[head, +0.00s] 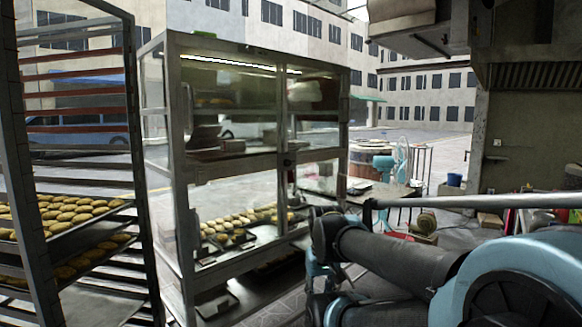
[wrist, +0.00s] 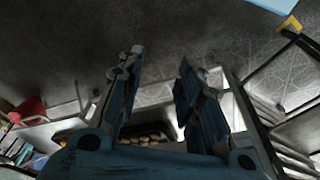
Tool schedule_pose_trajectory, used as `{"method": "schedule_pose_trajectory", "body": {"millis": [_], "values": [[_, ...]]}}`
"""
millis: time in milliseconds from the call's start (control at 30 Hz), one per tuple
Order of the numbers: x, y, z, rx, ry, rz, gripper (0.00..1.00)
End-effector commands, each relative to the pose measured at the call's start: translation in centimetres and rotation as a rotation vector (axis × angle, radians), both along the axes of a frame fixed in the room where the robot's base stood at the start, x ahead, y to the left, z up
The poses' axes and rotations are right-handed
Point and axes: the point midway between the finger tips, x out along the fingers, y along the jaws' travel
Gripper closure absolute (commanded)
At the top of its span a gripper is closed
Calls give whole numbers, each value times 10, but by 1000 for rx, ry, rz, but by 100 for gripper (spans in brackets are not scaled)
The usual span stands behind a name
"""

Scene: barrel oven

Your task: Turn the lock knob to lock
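The lock knob cannot be made out for certain. A small dark fitting (head: 287,162) sits on the middle upright of the glass cabinet (head: 232,172) in the head view, but it is too small to identify. My gripper (wrist: 160,95) shows in the wrist view with its two blue-and-dark fingers spread apart and nothing between them. In the head view my arm crosses the lower right and hides part of the floor right of the cabinet. I cannot tell how far my gripper is from the fitting.
A tall rack (head: 35,190) with trays of cookies stands at the left. Trays of baked goods (head: 235,228) lie inside the cabinet. A teal fan (head: 400,158) and a round wooden barrel (head: 365,163) stand behind. A horizontal metal bar (head: 470,202) runs above my arm.

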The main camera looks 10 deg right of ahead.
Motion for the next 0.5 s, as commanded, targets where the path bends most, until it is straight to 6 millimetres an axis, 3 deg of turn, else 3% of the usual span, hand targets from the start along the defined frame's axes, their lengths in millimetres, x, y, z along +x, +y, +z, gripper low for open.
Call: {"method": "schedule_pose_trajectory", "body": {"millis": [33,100,233,367,500], "values": [[0,0,0,0,0,0,67],[-2,0,2,3,-4,-3,51],[-1,6,10,43,-16,-51,50],[22,22,25,159,-26,-179,50],[59,42,51,346,-28,-387,50]]}}
